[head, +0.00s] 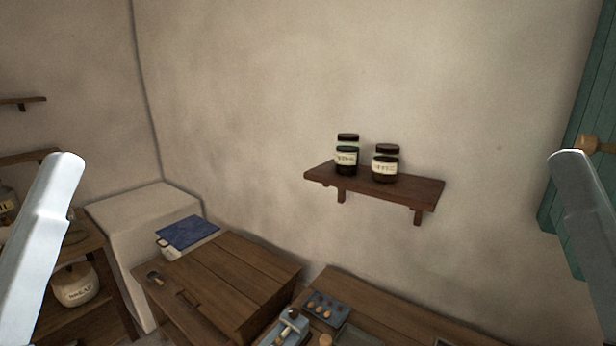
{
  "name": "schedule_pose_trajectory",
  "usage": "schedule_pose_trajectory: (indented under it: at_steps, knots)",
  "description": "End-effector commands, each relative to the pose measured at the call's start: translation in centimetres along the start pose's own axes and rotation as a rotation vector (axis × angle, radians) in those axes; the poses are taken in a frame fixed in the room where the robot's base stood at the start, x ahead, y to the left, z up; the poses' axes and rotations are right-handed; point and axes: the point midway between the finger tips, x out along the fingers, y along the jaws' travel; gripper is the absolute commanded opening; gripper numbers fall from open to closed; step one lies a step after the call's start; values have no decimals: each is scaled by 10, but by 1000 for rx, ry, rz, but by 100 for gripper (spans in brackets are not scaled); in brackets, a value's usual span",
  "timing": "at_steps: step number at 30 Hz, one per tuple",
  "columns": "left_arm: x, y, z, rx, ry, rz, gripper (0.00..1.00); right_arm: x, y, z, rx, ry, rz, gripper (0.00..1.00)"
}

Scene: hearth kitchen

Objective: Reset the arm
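Two pale grey arm links of mine stand upright at the left and right edges of the head view. No gripper fingers can be seen on either arm, so what they hold is hidden. No object is seen in contact with either arm.
A wall shelf (407,191) holds two dark-lidded jars (347,158) (385,167). Below are a wooden chest (225,275), a white block (135,215) with a blue book (188,232), and a counter (385,300) with a dark tray (327,308). Green shutter (590,150) at right.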

Motion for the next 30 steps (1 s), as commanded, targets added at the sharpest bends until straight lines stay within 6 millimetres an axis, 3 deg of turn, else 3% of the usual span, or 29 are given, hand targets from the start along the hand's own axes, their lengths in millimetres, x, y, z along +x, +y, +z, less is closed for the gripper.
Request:
schedule_pose_trajectory:
  at_steps: [1, 12, 15, 19, 30]
  knots:
    - [36, 0, -36, 0, 8, 0, 80, 36, 0, -35, 4, 5, 0, 56]
    - [156, 0, -149, 0, 9, 0, 80, 156, 1, -146, 8, 5, -2, 56]
    - [177, -1, -168, 0, 9, 0, 80, 177, 1, -165, 8, 4, -2, 56]
    - [187, -1, -178, 0, 8, 0, 80, 187, 2, -175, 9, 4, -2, 56]
    - [184, -1, -175, 0, 8, 0, 80, 184, 2, -173, 9, 5, -2, 56]
